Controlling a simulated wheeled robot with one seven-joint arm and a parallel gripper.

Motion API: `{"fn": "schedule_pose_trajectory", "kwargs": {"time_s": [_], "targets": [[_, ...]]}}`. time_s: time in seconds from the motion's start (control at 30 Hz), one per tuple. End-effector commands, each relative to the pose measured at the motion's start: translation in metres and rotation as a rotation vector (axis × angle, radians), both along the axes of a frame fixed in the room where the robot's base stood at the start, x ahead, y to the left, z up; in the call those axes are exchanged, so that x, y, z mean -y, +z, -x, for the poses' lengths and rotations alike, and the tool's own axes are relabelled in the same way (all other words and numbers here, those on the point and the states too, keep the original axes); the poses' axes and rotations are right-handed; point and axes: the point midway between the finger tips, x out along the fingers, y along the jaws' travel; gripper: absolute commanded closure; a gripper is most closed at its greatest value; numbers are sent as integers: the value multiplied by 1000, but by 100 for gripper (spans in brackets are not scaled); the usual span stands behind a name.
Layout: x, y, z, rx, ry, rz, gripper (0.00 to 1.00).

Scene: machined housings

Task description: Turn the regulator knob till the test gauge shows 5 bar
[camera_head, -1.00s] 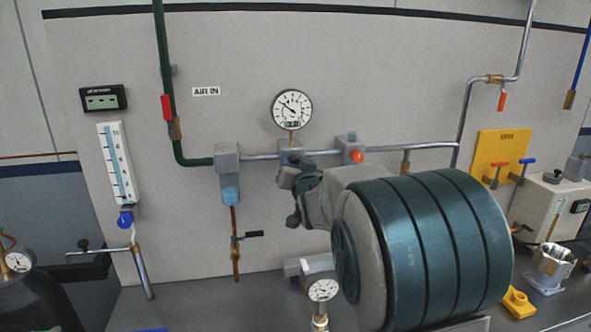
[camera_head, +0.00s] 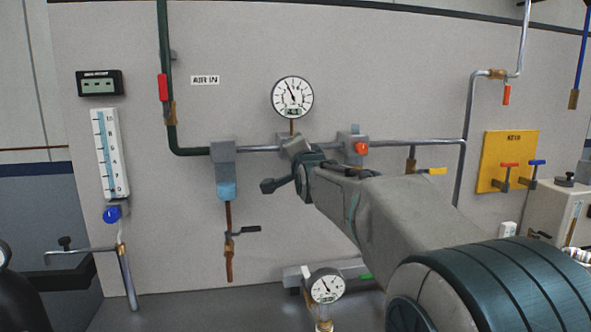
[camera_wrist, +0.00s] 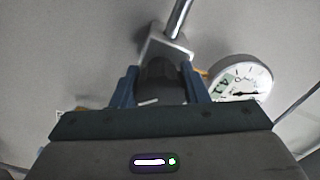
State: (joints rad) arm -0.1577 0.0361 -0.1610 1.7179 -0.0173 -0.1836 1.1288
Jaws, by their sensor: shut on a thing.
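The regulator (camera_head: 291,143) is a grey block on the pipe along the wall panel. Its dark round knob (camera_wrist: 160,82) sits between my gripper's blue fingers (camera_wrist: 159,92) in the wrist view, and they are shut on it. In the head view my gripper (camera_head: 299,165) covers the knob. A round white gauge (camera_head: 292,97) stands above the regulator and also shows in the wrist view (camera_wrist: 240,80). Its needle points up and slightly left; its figures are too small to read. A second gauge (camera_head: 326,286) stands low near the bench; I cannot tell which is the test gauge.
A block with an orange-red button (camera_head: 361,148) sits on the pipe just right of my gripper. A blue-bowled filter (camera_head: 225,188) and a drain valve (camera_head: 229,243) hang at left. A yellow board (camera_head: 508,160) is at right.

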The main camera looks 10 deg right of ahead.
Motion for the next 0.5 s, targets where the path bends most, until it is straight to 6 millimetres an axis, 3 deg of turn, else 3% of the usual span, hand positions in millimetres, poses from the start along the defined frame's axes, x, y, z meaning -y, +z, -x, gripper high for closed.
{"fn": "schedule_pose_trajectory", "kwargs": {"time_s": [0.5], "targets": [[-1,-1,0,-2,0,-197,82]]}}
